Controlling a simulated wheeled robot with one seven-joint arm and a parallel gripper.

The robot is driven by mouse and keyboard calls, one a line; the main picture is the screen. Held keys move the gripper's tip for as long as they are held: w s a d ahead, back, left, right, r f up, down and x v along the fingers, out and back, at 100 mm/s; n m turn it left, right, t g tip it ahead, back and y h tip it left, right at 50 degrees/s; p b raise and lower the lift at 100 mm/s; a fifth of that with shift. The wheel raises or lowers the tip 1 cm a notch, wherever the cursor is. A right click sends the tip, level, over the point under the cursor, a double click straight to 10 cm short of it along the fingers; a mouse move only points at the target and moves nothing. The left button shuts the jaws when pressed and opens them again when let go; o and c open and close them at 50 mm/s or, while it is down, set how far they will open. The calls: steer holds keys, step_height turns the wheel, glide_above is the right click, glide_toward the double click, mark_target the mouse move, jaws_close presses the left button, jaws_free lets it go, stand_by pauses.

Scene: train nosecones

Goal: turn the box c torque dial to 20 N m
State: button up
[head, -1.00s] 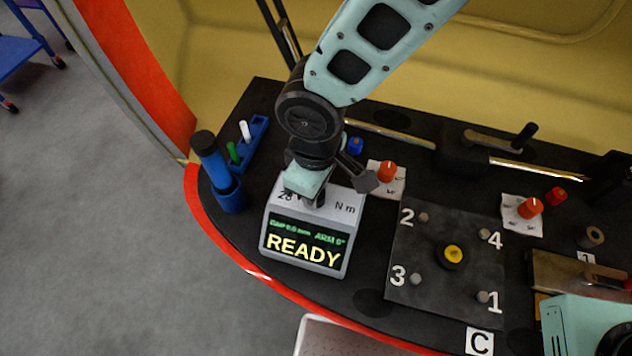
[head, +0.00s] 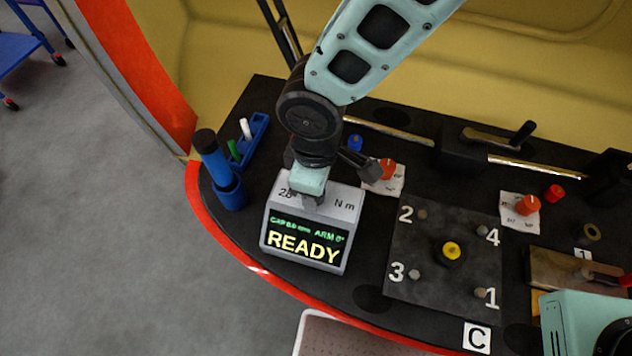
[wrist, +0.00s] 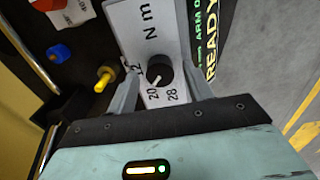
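The grey torque box (head: 345,215) stands near the front edge of the black desk, its screen reading READY. Its black dial (wrist: 160,69) shows in the wrist view, with a white pointer mark aimed at or near the 20. The marks 12, 20 and 28 are readable. My gripper (wrist: 163,78) is open, with one finger on each side of the dial and a visible gap to each. I cannot tell how deep the fingertips reach beside it. In the head view my gripper (head: 312,198) is over the box's top and hides the dial.
A plate (head: 428,273) with numbered studs and a yellow centre lies right of the box, by a C label (head: 477,337). A red knob (head: 386,169) sits behind the box. A blue holder with a blue cylinder (head: 210,158) stands left.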

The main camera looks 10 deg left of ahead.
step_height(320, 180, up, 17)
steer(key=p, duration=0.1)
steer(key=shift+r, duration=0.2)
stand_by(0.5)
stand_by(0.3)
steer(key=s+d+r+m+p, duration=0.1)
steer(key=d+m, duration=0.3)
steer(key=d, duration=0.6)
steer(key=s+d+r+m+p, duration=0.2)
steer(key=s+d+r+m, duration=0.1)
steer(key=d, duration=0.8)
steer(key=shift+s+m+y, duration=0.3)
steer(key=shift+s+m, duration=0.5)
steer(key=shift+m, duration=0.4)
